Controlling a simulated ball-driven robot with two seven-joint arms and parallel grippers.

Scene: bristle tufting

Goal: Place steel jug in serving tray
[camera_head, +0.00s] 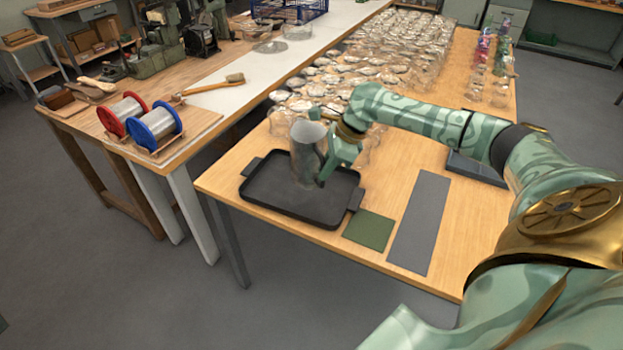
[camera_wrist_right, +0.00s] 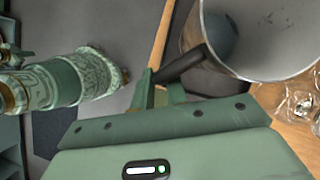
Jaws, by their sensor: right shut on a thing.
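The steel jug (camera_head: 306,152) is a grey metal vessel, upright over the far part of the black serving tray (camera_head: 290,205). I cannot tell whether its base touches the tray floor. My right gripper (camera_head: 328,172) is at the jug's right side, shut on its handle. In the right wrist view the jug's open mouth (camera_wrist_right: 262,40) is at the upper right, and the dark handle (camera_wrist_right: 182,64) runs to the gripper's fingers (camera_wrist_right: 160,92). My left gripper is not in view.
Many clear glass jars (camera_head: 400,50) crowd the table behind the tray. A green square mat (camera_head: 369,230) and a grey strip mat (camera_head: 420,222) lie right of the tray. Red and blue wire spools (camera_head: 154,128) stand on the left bench.

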